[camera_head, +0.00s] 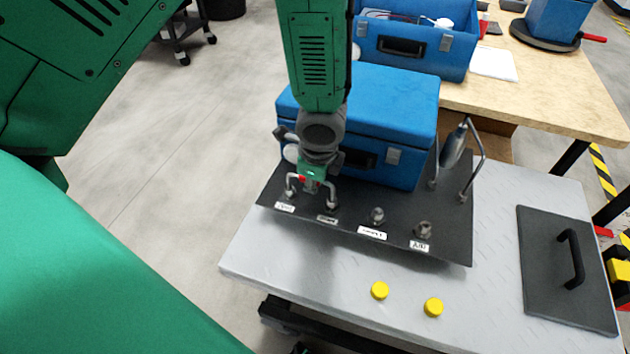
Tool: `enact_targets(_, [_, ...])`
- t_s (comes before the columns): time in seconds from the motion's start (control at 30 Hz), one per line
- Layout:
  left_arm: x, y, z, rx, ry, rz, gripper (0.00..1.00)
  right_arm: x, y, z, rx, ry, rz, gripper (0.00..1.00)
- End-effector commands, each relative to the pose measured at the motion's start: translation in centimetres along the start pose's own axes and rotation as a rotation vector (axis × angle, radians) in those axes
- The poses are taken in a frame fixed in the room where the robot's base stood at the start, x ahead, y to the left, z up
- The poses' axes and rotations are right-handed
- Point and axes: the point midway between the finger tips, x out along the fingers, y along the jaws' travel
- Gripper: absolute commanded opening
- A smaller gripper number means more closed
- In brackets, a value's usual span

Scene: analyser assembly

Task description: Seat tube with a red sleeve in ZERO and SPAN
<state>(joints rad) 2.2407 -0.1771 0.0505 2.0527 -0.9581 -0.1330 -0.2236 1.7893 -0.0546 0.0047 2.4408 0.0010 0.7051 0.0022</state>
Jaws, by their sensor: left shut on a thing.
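My left gripper (312,182) points down over the left part of the black panel (445,240). It is shut on a bent metal tube (332,189) with a red sleeve, mostly hidden by the fingers. The tube's two legs point down at the two leftmost ports, above the first label (285,207) and second label (327,219). The legs look in line with these ports, but I cannot tell how deep they sit. The label text is too small to read surely. My right gripper is not in view.
Two bare fittings (377,216) (423,229) stand to the right on the panel. A blue case (390,95) stands behind. Another bent tube (478,160) rises at the panel's right. Yellow caps (380,290) (433,307) and a black handled plate (545,270) lie on the grey cart top (480,310).

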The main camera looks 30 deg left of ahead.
Motion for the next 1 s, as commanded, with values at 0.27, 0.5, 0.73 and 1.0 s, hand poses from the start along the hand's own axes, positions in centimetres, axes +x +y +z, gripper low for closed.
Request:
enact_targets(0.27, [0.8,0.1,-0.1,-0.001,-0.001,-0.003,0.0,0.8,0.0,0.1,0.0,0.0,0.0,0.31])
enact_targets(0.5, [0.7,0.1,-0.1,-0.001,0.0,-0.003,0.3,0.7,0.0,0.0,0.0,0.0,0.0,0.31])
enact_targets(0.73, [0.4,0.1,-0.1,-0.001,0.0,-0.004,0.3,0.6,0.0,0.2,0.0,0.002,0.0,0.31])
enact_targets(1.0, [-4.1,0.0,-0.1,-0.005,0.004,-0.007,0.3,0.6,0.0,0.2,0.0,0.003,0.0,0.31])
